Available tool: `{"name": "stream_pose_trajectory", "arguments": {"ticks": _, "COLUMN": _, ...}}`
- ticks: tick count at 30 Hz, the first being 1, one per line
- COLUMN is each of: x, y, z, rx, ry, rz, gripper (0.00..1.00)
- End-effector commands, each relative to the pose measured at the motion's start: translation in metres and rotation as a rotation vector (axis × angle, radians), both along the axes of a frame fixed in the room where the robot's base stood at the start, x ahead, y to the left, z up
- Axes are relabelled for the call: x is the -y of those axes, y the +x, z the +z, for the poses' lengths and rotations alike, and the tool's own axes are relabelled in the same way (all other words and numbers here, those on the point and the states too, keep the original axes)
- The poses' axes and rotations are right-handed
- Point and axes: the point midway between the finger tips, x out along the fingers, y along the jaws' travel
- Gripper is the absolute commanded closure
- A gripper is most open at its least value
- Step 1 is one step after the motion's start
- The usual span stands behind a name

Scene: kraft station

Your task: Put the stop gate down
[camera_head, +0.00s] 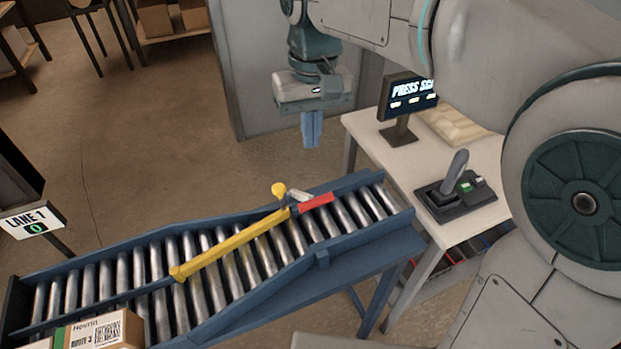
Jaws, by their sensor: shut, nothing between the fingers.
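The stop gate (235,243) is a yellow bar with a red end piece (316,202) and a small yellow knob (279,189) at its pivot. It lies slantwise across the roller conveyor (345,215), from the far rail down toward the left over the rollers. Whether it touches the rollers I cannot tell. My gripper (311,143) points down, with its blue fingers together and empty. It shows above and behind the gate's red end, apart from it.
A cardboard box (100,332) sits at the conveyor's lower left end. A white table (375,140) on the right bears a lever box (455,190) and a small screen (408,97). A LANE 1 sign (33,222) stands at left. Floor behind the conveyor is clear.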

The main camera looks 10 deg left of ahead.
Motion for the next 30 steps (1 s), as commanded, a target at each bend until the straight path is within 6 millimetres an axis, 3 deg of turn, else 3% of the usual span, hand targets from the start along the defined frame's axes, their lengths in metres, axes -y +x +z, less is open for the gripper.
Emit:
{"name": "stream_pose_trajectory", "arguments": {"ticks": 8, "x": 0.000, "y": -0.004, "z": -0.062, "rx": -0.004, "ry": -0.002, "rz": 0.000, "gripper": 1.00}}
{"name": "stream_pose_trajectory", "arguments": {"ticks": 18, "x": 0.008, "y": -0.028, "z": -0.085, "rx": 0.000, "ry": 0.000, "rz": -0.001, "gripper": 1.00}}
{"name": "stream_pose_trajectory", "arguments": {"ticks": 29, "x": 0.009, "y": -0.030, "z": -0.088, "rx": 0.001, "ry": 0.000, "rz": -0.001, "gripper": 1.00}}
{"name": "stream_pose_trajectory", "arguments": {"ticks": 30, "x": 0.001, "y": -0.030, "z": -0.088, "rx": 0.000, "ry": 0.000, "rz": 0.002, "gripper": 1.00}}
